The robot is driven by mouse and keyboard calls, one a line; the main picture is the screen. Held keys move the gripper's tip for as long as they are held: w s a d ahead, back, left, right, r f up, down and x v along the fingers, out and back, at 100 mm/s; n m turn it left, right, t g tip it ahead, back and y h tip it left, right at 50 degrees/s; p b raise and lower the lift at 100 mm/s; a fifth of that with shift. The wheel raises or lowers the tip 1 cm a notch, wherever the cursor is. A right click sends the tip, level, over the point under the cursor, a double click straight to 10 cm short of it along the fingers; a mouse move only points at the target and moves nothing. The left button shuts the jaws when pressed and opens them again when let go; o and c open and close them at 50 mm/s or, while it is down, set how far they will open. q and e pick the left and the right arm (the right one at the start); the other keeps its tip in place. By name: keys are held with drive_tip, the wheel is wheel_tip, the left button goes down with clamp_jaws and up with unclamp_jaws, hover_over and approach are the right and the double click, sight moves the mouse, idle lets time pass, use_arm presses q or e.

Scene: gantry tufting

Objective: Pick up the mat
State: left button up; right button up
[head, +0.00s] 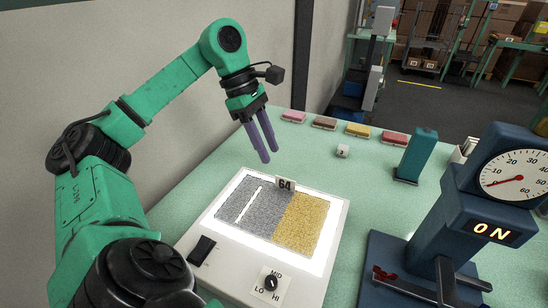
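The mat (255,212) lies flat on the lit white panel of a light box (325,252). Its left part is speckled grey and its right part is yellow. A bright white strip crosses the grey part, and a small sign reading 64 (286,184) stands at its far edge. My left gripper (270,156) hangs above the far side of the light box, with its two purple fingers pointing down and a gap between them. It is open, holds nothing and is apart from the mat. My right gripper is not in view.
A dark blue machine (445,225) with a dial and a lit ON display stands at the right. A green block (416,155), a small white item (342,151) and several coloured pads (357,130) sit farther back on the green table (215,178). A wall runs along the left.

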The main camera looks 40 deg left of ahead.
sight(283, 178)
use_arm(q)
drive_tip(key=x, duration=0.9)
drive_tip(key=shift+w+f, duration=0.15)
drive_tip(key=shift+w, duration=0.2)
clamp_jaws()
idle(0.7)
